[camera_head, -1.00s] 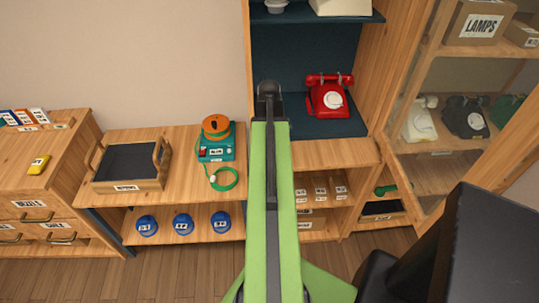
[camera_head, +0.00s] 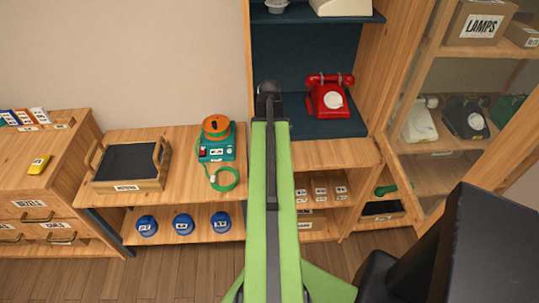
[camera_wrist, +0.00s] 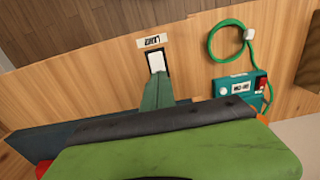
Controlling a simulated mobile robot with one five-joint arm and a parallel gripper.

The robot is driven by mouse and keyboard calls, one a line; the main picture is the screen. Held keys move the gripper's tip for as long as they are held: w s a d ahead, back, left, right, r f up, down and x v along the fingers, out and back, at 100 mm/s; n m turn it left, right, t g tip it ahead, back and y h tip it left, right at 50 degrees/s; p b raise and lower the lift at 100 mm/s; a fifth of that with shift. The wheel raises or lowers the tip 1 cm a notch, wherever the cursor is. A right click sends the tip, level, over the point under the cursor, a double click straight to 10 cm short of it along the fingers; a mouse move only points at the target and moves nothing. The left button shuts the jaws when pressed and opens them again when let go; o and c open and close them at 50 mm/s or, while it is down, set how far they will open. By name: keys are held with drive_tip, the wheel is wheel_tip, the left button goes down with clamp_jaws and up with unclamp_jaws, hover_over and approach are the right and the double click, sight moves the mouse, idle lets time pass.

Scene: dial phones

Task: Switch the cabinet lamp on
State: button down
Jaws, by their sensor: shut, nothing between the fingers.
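A white rocker switch (camera_wrist: 156,62) in a black frame sits on the pale wood in the wrist view. A small white label (camera_wrist: 152,40) with upside-down print is beside it. My gripper (camera_wrist: 158,82) is shut and empty, its narrow green tip right at the switch's lower edge in that view. I cannot tell whether it touches the switch or which way the rocker is tipped. In the head view my green arm hides the switch and the gripper. The cabinet (camera_head: 305,72) has a dark blue niche; no lit lamp is plain to see in it.
A red dial phone (camera_head: 329,96) stands in the niche, right of my arm. A teal box (camera_head: 216,151) with an orange top and green cord is left; the box also shows in the wrist view (camera_wrist: 240,86). A wooden tray (camera_head: 127,187) is farther left. A glass-doored case (camera_head: 445,120) stands right.

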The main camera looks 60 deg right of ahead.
drive_tip(key=shift+f+b, duration=0.9)
idle(0.6)
drive_tip(key=shift+r, duration=0.15)
wheel_tip(320, 180, up, 7)
drive_tip(key=p, duration=0.7)
